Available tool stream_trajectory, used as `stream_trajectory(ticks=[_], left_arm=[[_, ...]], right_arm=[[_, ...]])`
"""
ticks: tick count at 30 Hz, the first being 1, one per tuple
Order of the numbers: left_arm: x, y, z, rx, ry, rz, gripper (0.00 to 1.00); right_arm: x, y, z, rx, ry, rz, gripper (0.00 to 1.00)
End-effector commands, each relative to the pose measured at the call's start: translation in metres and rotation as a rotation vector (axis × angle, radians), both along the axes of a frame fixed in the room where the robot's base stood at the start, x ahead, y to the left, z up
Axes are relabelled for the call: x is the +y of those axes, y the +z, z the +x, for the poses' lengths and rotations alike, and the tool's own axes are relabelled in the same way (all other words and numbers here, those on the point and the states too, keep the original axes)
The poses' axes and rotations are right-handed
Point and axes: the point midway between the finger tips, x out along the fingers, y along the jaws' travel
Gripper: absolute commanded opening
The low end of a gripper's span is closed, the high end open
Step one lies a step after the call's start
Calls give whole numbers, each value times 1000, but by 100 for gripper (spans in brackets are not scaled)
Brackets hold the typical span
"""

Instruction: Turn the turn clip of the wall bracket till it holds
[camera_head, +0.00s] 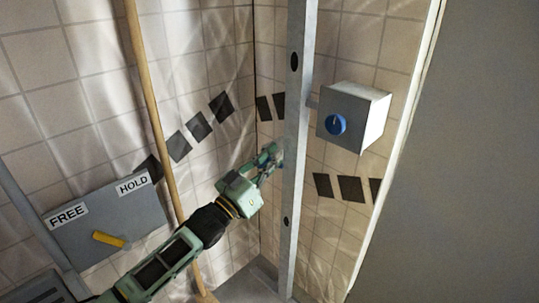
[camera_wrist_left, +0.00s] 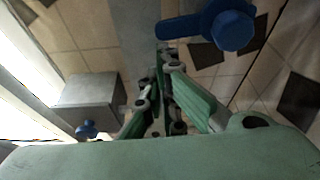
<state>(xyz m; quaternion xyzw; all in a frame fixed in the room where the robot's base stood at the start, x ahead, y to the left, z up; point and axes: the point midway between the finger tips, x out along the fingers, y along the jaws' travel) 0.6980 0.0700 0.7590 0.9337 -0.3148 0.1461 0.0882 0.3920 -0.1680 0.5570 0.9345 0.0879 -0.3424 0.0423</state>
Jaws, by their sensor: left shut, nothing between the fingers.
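The turn clip (camera_wrist_left: 215,27) is a blue bar with a round, faceted blue head, at the top of the left wrist view. Its bar points left, and its end lies over the edge of a grey metal strip. My left gripper (camera_wrist_left: 162,58) is shut and empty, with its fingertips just below the bar's left end; I cannot tell if they touch it. In the head view my left gripper (camera_head: 275,156) is beside the grey metal upright (camera_head: 296,120), and the clip is not clear there. My right gripper is in neither view.
A grey box (camera_head: 362,108) with a blue knob is on the wall right of the upright. A grey panel (camera_head: 80,225) marked FREE and HOLD has a yellow handle (camera_head: 108,239) pointing toward the FREE side.

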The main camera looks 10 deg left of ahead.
Motion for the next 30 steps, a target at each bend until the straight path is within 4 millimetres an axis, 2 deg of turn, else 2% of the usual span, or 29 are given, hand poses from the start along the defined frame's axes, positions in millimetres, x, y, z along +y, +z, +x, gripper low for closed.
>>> stream_trajectory(ticks=[12, 30], left_arm=[[-5, -10, -4, -73, 1, 93, 0], [-6, -10, -4, -80, 1, 101, 0]], right_arm=[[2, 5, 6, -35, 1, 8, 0], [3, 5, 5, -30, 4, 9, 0]])
